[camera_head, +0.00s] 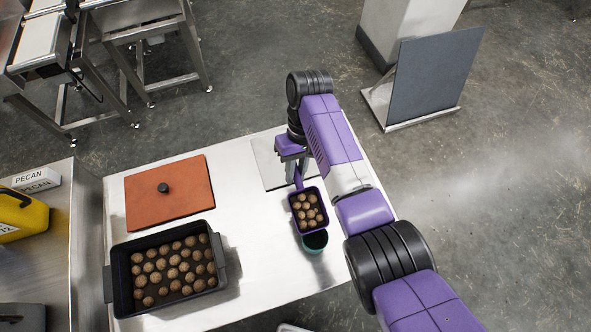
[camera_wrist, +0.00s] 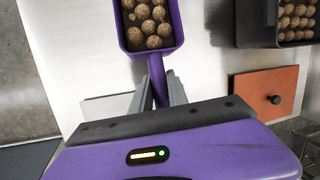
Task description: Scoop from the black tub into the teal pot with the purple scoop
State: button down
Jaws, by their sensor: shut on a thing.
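My gripper (camera_head: 293,171) is shut on the handle of the purple scoop (camera_head: 296,183); its fingers also show around the handle in the wrist view (camera_wrist: 160,92). The scoop's bowl is filled with several round brown balls. In the head view the bowl is above or beside the teal pot (camera_head: 314,250), covering part of it. The pot's dark inside shows below the bowl, and I cannot see any balls in it. The black tub (camera_head: 226,262) stands at the left of the table with many brown balls in it; part of it also shows in the wrist view (camera_wrist: 246,38).
An orange-brown lid (camera_head: 140,200) with a black knob lies behind the tub. A grey plate (camera_head: 266,165) lies under my gripper. A side counter at the left holds a PECAN sign (camera_head: 37,180) and a yellow container (camera_head: 22,217). The table between tub and pot is clear.

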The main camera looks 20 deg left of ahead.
aim_at(295, 177)
jog(key=shift+s+d+t+p, duration=0.15)
jog(key=shift+t+p, duration=0.25)
jog(key=shift+p, duration=0.45)
dwell(0.4)
jog(key=shift+s+r+t+y+p, duration=0.1)
jog(key=shift+r+t+y+p, duration=0.5)
jog(key=shift+p, duration=0.5)
dwell(0.4)
jog(key=shift+s+d+r+t+p, duration=0.15)
jog(key=shift+s+r+t+p, duration=0.05)
jog(key=shift+r+p, duration=0.35)
jog(key=shift+s+d+r+t+p, duration=0.1)
jog(key=shift+s+r+t+p, duration=0.1)
jog(key=shift+r+p, duration=0.35)
dwell(0.6)
jog(key=shift+s+d+r+t+y+p, duration=0.2)
jog(key=shift+r+t+y+p, duration=0.1)
jog(key=shift+r+y, duration=0.1)
jog(key=shift+s+d+r+t+y+p, duration=0.1)
jog(key=shift+s+r+t+y+p, duration=0.1)
jog(key=shift+r+t+y+p, duration=0.15)
dwell(0.7)
jog(key=shift+s+d+r+n+t+y+b, duration=0.15)
jog(key=shift+s+d+r+t+y+b, duration=0.15)
jog(key=shift+s+r+t, duration=0.2)
jog(key=shift+s+d+r+n+t+y+b, duration=0.15)
jog(key=shift+s+d+r+t+y, duration=0.15)
jog(key=shift+r, duration=0.3)
dwell(1.0)
